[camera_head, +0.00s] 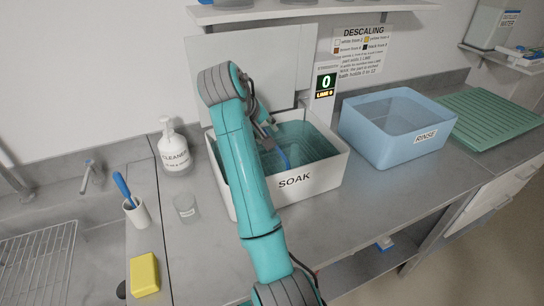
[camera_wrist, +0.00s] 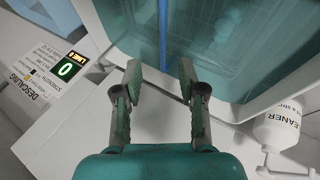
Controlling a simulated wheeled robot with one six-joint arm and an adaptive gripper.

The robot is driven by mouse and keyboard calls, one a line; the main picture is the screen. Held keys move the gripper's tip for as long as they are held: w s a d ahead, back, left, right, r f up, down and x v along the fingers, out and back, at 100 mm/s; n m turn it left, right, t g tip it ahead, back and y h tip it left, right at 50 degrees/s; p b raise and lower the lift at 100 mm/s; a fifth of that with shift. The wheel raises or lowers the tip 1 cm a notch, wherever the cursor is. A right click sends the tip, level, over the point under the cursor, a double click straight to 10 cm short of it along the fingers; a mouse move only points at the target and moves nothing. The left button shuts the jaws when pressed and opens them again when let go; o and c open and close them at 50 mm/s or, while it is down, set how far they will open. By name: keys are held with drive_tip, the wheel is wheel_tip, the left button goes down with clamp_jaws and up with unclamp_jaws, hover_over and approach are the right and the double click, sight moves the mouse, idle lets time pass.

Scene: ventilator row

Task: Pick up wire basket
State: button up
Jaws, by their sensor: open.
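The white SOAK bath (camera_head: 294,182) stands on the counter and holds teal liquid. A thin blue bar (camera_head: 284,157) shows inside it, perhaps the handle of the wire basket; the basket's wire body I cannot make out, and my arm covers part of the bath. In the wrist view the blue bar (camera_wrist: 162,35) runs upright in the picture, in line with the gap between my fingers. My gripper (camera_wrist: 160,78) is open and empty over the bath's rim side. In the head view my gripper (camera_head: 266,136) is partly hidden by my arm.
A blue RINSE tub (camera_head: 390,135) stands right of the bath, then a green ribbed mat (camera_head: 492,118). A display post (camera_head: 325,85) rises behind. A CLEANER bottle (camera_head: 173,148), clear beaker (camera_head: 186,206), brush cup (camera_head: 137,213) and yellow sponge (camera_head: 145,275) stand left, near the sink rack (camera_head: 38,270).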

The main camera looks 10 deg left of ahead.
drive_tip(key=shift+a+x, duration=0.2)
drive_tip(key=shift+x, duration=2.55)
drive_tip(key=shift+a+x, duration=0.15)
drive_tip(key=shift+x, duration=2.55)
drive_tip(key=shift+f, duration=0.1)
clamp_jaws()
